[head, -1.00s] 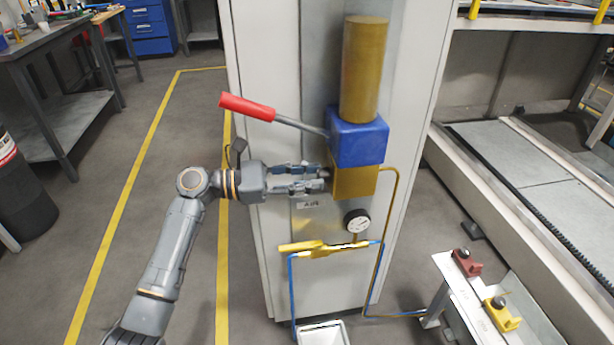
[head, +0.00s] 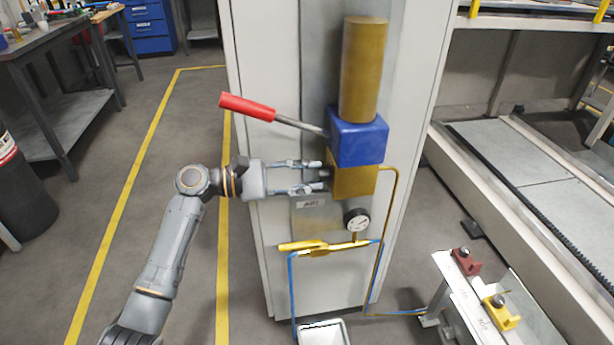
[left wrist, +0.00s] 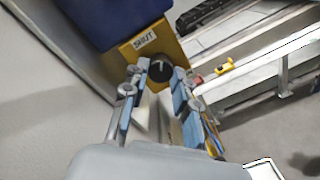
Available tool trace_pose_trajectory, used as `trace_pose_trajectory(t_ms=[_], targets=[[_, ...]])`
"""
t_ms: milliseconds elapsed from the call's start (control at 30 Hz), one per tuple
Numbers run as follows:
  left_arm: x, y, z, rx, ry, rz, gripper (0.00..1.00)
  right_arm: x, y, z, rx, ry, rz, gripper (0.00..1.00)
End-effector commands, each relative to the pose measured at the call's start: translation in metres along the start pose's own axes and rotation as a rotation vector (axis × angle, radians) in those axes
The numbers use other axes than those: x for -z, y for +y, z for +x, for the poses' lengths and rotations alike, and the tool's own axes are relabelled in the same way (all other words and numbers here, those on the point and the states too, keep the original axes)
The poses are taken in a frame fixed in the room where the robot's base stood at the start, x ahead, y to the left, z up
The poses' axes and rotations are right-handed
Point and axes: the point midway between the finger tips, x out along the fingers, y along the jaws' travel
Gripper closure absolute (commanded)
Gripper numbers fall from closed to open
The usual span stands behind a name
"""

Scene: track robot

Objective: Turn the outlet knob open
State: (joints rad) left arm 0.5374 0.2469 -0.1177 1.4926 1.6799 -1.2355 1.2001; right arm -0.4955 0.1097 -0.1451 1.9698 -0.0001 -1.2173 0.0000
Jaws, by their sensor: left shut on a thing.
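The outlet knob (left wrist: 160,69) is a small dark round knob on the side of the yellow block (head: 354,182), under the blue pump body (head: 358,138). My left gripper (head: 321,175) reaches in from the left and is shut on the knob. In the left wrist view its two blue-padded fingers (left wrist: 160,74) stand on either side of the knob, one fingertip on each side. A label reading "SHUT" (left wrist: 144,40) sits on the yellow face beside the knob. My right gripper is not in view.
A lever with a red grip (head: 247,106) slants out to the left above my gripper. A white tray (head: 338,333) lies on the floor. A low bench (head: 470,298) stands at right.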

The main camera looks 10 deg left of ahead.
Motion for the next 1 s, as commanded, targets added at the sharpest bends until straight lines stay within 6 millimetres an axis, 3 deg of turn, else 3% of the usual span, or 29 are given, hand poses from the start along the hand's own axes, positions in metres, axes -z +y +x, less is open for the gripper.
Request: trace_pose_trajectory(t_ms=[367,700,1000], targets=[[0.002,-0.002,0.0,0.005,0.017,0.36,1.0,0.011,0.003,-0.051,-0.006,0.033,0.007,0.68],[0.001,-0.002,0.0,0.007,0.029,0.663,1.0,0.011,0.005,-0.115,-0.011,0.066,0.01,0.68],[0.001,-0.002,0.0,0.011,0.037,0.843,1.0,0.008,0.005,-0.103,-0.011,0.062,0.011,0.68]])
